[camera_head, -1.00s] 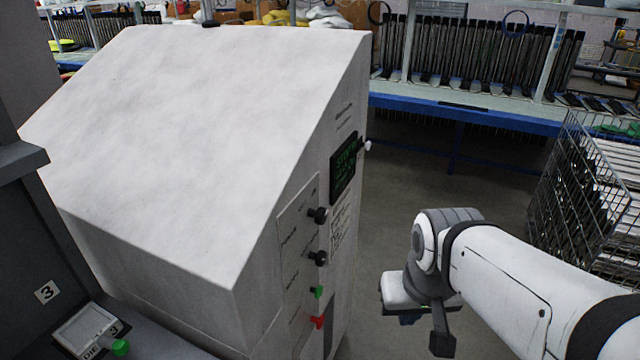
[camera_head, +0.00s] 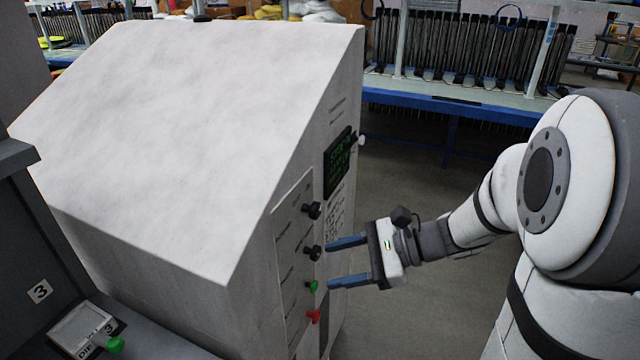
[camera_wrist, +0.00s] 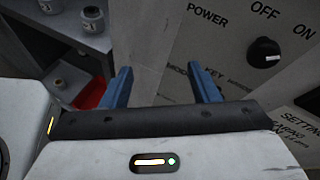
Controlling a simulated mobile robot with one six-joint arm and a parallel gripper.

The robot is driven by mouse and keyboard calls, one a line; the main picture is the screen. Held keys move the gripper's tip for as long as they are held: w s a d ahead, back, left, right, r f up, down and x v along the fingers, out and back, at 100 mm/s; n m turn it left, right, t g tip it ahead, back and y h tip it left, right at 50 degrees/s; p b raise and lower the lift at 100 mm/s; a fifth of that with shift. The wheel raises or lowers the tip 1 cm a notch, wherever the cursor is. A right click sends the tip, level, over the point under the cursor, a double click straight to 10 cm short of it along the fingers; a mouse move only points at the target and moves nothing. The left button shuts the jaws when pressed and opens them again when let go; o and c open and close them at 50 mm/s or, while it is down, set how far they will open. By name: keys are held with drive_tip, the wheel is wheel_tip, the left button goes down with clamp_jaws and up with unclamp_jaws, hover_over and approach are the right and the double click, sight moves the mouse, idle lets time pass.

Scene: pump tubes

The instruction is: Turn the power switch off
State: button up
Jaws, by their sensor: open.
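The power switch (camera_wrist: 264,52) is a round black knob on a pale panel in the wrist view, below the words OFF and ON. A small white mark shows on its lower right, toward the ON side. In the head view the machine's front panel carries an upper black knob (camera_head: 312,210) and a lower black knob (camera_head: 312,252); I cannot tell which is the power switch. My gripper (camera_head: 328,264) is open with blue fingers pointing at the panel, near the lower black knob and the green button. In the wrist view the switch is right of both fingers (camera_wrist: 164,78). Nothing is between them.
A green button (camera_head: 312,286) and a red button (camera_head: 314,316) sit below the black knobs. A dark display (camera_head: 338,162) is above them. The white machine (camera_head: 190,110) fills the left. Open floor (camera_head: 420,160) lies to its right, before a blue-edged bench (camera_head: 450,112).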

sight(319, 211)
drive_tip(key=w+d+r+m+t+y, duration=0.2)
drive_tip(key=w+d+m+t+y, duration=0.1)
drive_tip(key=w+d+m+t, duration=0.35)
drive_tip(key=shift+m, duration=0.35)
drive_tip(key=x, duration=1)
drive_tip(key=shift+w+d+f+p, duration=0.1)
drive_tip(key=shift+w+d+p, duration=0.1)
drive_tip(key=shift+w+p, duration=0.25)
drive_tip(key=shift+c, duration=0.2)
drive_tip(key=c, duration=0.9)
